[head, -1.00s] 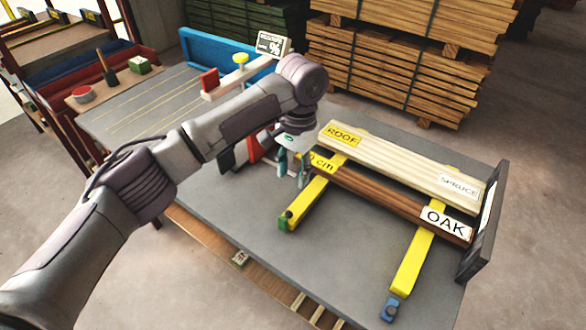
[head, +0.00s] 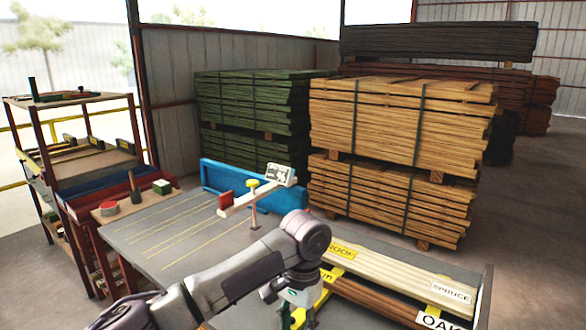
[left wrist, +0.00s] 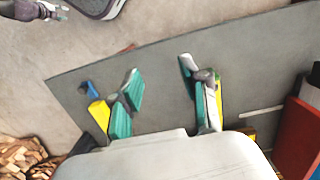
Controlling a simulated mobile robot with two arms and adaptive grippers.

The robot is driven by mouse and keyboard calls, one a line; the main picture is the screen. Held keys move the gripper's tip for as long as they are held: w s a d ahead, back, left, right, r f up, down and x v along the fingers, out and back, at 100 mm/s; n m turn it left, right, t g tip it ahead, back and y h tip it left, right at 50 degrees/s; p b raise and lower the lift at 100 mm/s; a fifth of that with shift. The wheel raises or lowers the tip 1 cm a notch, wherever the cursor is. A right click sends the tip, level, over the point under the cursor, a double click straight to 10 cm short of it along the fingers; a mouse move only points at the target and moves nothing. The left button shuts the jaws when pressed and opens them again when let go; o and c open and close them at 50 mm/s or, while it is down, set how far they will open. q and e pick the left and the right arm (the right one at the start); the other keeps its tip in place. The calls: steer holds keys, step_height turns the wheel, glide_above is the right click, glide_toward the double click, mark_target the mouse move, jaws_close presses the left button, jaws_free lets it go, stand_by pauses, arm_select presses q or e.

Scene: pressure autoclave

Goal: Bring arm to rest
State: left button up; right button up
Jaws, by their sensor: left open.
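My left arm comes in from the bottom of the head view and bends down over the grey worktable (head: 150,238). My left gripper (head: 298,318) is at the lower edge there, beside the left end of the boards, its tips partly cut off. In the left wrist view the two teal-tipped fingers of my left gripper (left wrist: 165,92) stand wide apart, with only bare table between them. What looks like my right gripper (left wrist: 50,10) shows small at the top left of that view, away from the table; its opening is unclear.
A pale spruce board (head: 400,272) and a brown oak board (head: 375,300) lie right of my left gripper. A measuring arm with a display (head: 279,174) and a blue rail (head: 240,180) stand behind. Lumber stacks (head: 400,125) and a shelf rack (head: 90,165) surround the table.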

arm_select(q)
steer(key=s+d+f+h, duration=0.3)
steer(key=s+f+h, duration=0.2)
steer(key=s+f, duration=0.8)
steer(key=s+a+f+n+t+y, duration=0.25)
steer(key=s+a, duration=0.55)
steer(key=a, duration=0.4)
steer(key=s+a+f+n+t+y, duration=0.25)
steer(key=s+a, duration=0.55)
steer(key=a, duration=0.5)
step_height(320, 180, down, 25)
steer(key=s+g+h, duration=0.1)
steer(key=g, duration=0.1)
steer(key=s+a+f, duration=0.2)
steer(key=s+f, duration=1.4)
steer(key=s, duration=0.1)
steer(key=shift+g, duration=0.4)
arm_select(e)
steer(key=shift+w+r, duration=0.1)
steer(key=shift+w, duration=0.85)
